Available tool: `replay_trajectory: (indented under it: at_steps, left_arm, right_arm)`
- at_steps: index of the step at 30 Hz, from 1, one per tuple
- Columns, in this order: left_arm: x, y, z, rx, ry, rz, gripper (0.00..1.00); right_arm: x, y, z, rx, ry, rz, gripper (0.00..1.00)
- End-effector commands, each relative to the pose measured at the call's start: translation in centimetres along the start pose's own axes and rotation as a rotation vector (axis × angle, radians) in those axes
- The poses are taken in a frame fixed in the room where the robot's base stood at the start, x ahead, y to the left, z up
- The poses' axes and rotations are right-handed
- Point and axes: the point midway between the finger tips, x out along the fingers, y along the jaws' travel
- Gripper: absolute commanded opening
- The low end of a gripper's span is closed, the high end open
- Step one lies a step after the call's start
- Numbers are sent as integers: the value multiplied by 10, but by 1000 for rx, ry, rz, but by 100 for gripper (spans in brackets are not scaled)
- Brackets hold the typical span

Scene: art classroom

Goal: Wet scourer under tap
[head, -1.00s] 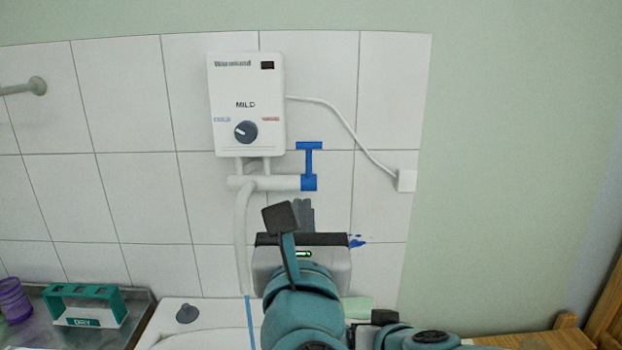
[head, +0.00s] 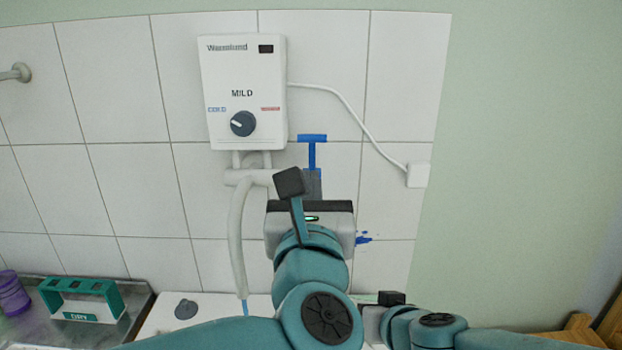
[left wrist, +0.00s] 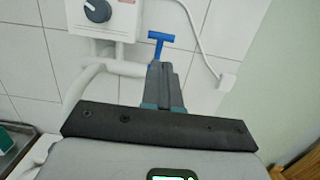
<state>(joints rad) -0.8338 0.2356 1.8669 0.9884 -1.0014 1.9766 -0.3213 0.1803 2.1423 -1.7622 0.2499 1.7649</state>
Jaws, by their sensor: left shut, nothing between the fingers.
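The tap has a blue T-shaped handle (head: 312,150) on a white pipe under the water heater (head: 243,92). A white spout (head: 237,235) hangs down from it. A thin blue streak (head: 245,306) runs below the spout's end. My left gripper (head: 313,182) is shut and empty, with its fingertips just below the T-handle in the picture. The left wrist view shows the shut fingers (left wrist: 160,72) beneath the handle (left wrist: 158,42); I cannot tell whether they touch. My right gripper (head: 373,322) is low at the right, its fingers hidden. I cannot make out the scourer.
A white basin with a dark grey round piece (head: 186,309) lies below the spout, mostly behind my arm. A green and white "DRY" holder (head: 82,300) and a purple container (head: 12,293) stand on the metal counter at left. A cable runs to a wall socket (head: 418,175).

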Motion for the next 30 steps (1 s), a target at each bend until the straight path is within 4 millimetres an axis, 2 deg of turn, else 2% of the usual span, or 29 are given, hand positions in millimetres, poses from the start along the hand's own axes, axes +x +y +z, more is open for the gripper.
replay_trajectory:
  at_steps: [1, 9, 15, 20, 30]
  left_arm:
    - [12, 0, 3, 1, 2, 2, 0]
    - [71, 0, 3, 2, 2, 2, 0]
    - [100, -1, 2, 1, 1, 0, 0]
    - [110, -1, 0, 0, 0, 0, 0]
    - [110, -1, 1, 0, 1, -1, 0]
  right_arm:
    - [-5, -2, -7, 0, 1, 0, 57]
    - [-17, -5, -24, 0, 0, 0, 57]
    - [-23, -6, -34, 0, 0, 0, 57]
    - [-23, -7, -37, 0, 0, 0, 57]
    - [-24, -7, -38, 0, 0, 0, 57]
